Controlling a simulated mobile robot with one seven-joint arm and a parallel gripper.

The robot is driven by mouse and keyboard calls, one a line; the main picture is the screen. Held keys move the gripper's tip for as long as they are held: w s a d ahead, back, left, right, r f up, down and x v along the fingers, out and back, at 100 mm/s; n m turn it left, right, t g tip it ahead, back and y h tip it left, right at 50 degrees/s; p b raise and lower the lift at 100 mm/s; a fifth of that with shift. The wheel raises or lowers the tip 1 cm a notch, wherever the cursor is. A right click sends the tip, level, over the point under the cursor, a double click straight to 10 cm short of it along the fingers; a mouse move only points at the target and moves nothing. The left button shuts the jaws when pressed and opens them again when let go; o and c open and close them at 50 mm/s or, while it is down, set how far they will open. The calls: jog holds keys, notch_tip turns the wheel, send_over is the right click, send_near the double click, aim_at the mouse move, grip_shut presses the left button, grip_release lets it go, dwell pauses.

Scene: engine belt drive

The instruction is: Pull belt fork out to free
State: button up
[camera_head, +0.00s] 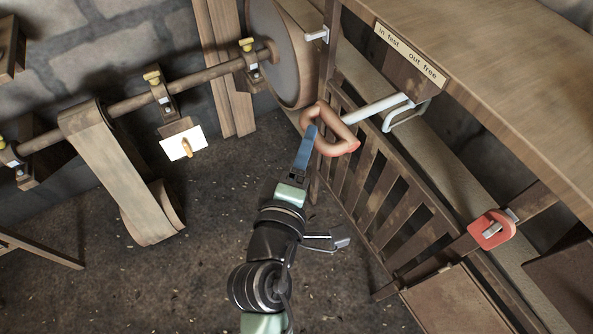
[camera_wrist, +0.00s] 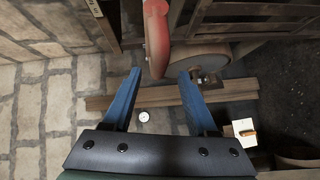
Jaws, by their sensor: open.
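The belt fork shows as a reddish-brown loop handle (camera_head: 338,146) on a pale rod (camera_head: 375,108) coming out from the wooden bench frame at the right. A sign (camera_head: 410,54) above the rod reads "in fast" and "out free". My gripper (camera_head: 311,132) has blue fingers and is at the left side of the loop. In the wrist view, my gripper (camera_wrist: 160,73) is open, with its two blue fingers well apart. The red handle (camera_wrist: 156,38) hangs down from the top, its lower end between the fingertips in the picture. I cannot tell whether a finger touches it.
A slatted guard (camera_head: 395,190) stands below the rod, with a red switch box (camera_head: 490,229) further right. A large pulley (camera_head: 280,55) is behind the handle. A shaft with a broad belt (camera_head: 115,165) runs along the left wall. The floor in the middle is clear.

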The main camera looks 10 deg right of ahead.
jog(key=f+v, duration=0.1)
jog(key=v, duration=0.5)
jog(key=shift+r+b, duration=0.3)
jog(key=shift+r, duration=0.2)
jog(key=shift+s, duration=0.1)
jog(key=w+a+r+m+t+y, duration=0.1)
jog(key=w+r+m+t, duration=0.25)
jog(key=r, duration=0.75)
jog(key=w+r+m+t+y, duration=0.1)
jog(key=w+r+m+t, duration=0.2)
jog(key=r, duration=0.8)
jog(key=s+a+r+m+t+y+p, duration=0.1)
jog(key=r+p, duration=0.3)
jog(key=r, duration=0.8)
jog(key=s+a+r+m+t+y+p, duration=0.1)
jog(key=s+r+m+t+y+p, duration=0.1)
jog(key=r, duration=1)
jog(key=s+a+r+m+t+y+p, duration=0.1)
jog(key=s+r+m+t+p, duration=0.1)
jog(key=r+p, duration=0.5)
notch_tip(320, 180, up, 6)
jog(key=shift+s+a+r+t+y, duration=0.15)
jog(key=shift+s+a+t+y, duration=0.25)
jog(key=shift+s, duration=0.8)
jog(key=shift+d, duration=0.1)
